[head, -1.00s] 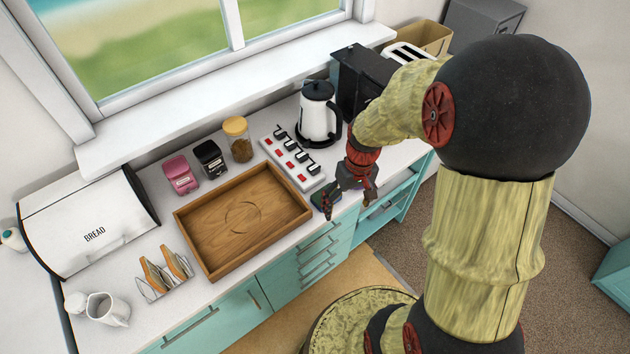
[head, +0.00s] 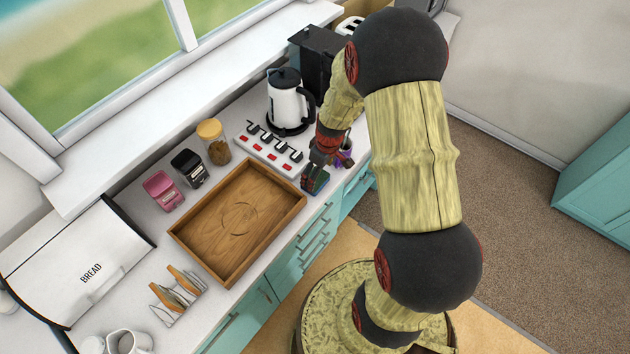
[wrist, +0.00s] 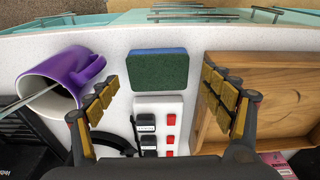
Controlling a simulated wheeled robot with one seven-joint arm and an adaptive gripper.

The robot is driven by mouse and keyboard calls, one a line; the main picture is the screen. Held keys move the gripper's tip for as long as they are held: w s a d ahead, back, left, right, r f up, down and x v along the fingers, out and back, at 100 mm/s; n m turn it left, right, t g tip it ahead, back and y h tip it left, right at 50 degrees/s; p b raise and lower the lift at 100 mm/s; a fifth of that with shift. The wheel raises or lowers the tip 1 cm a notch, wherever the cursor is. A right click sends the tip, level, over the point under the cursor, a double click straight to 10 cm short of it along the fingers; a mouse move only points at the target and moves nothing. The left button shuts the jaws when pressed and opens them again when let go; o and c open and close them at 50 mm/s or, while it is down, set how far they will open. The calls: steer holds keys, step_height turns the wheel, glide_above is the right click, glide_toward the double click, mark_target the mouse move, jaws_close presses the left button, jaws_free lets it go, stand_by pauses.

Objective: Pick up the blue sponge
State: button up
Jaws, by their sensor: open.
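The blue sponge (wrist: 158,71) lies flat on the white counter in the wrist view, with a dark green scouring face up and a thin blue edge showing. In the head view the sponge (head: 316,181) sits near the counter's front edge, partly covered by my gripper. My gripper (wrist: 166,80) is open in the wrist view, its fingers spread to either side of the sponge, with nothing between them touching. In the head view my gripper (head: 314,172) is over the sponge; its exact height is hard to tell.
A purple mug (wrist: 70,73) with a thin rod in it lies close left of the fingers in the wrist view. A wooden tray (wrist: 258,62) is close on the right. A switched power strip (head: 270,147), a kettle (head: 289,100) and a toast rack (head: 178,300) share the counter.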

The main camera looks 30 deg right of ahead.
mark_target(324, 177)
steer(key=shift+w+a+f, duration=0.1)
steer(key=shift+w+f, duration=0.15)
steer(key=shift+f, duration=0.6)
steer(key=shift+w+d+f, duration=0.1)
steer(key=shift+w+f, duration=0.15)
steer(key=shift+f, duration=0.6)
steer(key=shift+w+a+f, duration=0.1)
steer(key=shift+w+f, duration=0.15)
steer(key=shift+f, duration=0.6)
steer(key=c, duration=0.3)
steer(key=shift+c, duration=0.9)
